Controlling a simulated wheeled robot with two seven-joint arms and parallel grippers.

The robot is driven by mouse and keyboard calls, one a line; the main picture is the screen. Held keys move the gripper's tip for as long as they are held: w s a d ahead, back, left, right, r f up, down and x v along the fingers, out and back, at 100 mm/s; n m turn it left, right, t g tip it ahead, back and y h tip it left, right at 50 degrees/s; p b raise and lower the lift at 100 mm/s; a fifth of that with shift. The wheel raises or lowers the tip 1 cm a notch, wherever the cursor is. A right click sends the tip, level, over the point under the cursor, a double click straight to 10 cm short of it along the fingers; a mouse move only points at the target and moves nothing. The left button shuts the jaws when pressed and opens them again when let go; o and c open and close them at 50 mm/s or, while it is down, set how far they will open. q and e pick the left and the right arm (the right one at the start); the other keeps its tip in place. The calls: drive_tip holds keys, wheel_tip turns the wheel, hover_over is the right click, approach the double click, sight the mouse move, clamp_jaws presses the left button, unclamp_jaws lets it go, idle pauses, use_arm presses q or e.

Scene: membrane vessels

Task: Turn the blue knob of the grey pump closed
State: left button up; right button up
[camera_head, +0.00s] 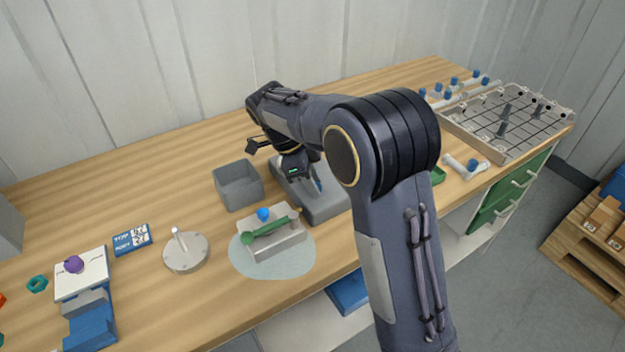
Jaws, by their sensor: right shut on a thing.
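A light grey block (282,243), which looks like the pump, stands on the bench. A small round blue knob (263,214) is on its back left part, and a green lever (268,228) lies across its top. My right gripper (314,181) points down behind and to the right of this block, apart from the blue knob. It is shut on a slim blue thing (318,185), mostly hidden, above a darker grey stand (322,208). I cannot tell whether that thing still touches the stand. My left gripper is out of view.
A pale puddle-like patch (245,262) surrounds the block. An open grey bin (238,188) stands behind it, and a round disc with a peg (186,253) to its left. A gridded tray (505,125) is at the far right. The bench behind the bin is clear.

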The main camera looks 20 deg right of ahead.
drive_tip(key=o, duration=1)
drive_tip(key=v, duration=0.7)
drive_tip(key=shift+a+r, duration=0.15)
drive_tip(key=shift+r, duration=0.2)
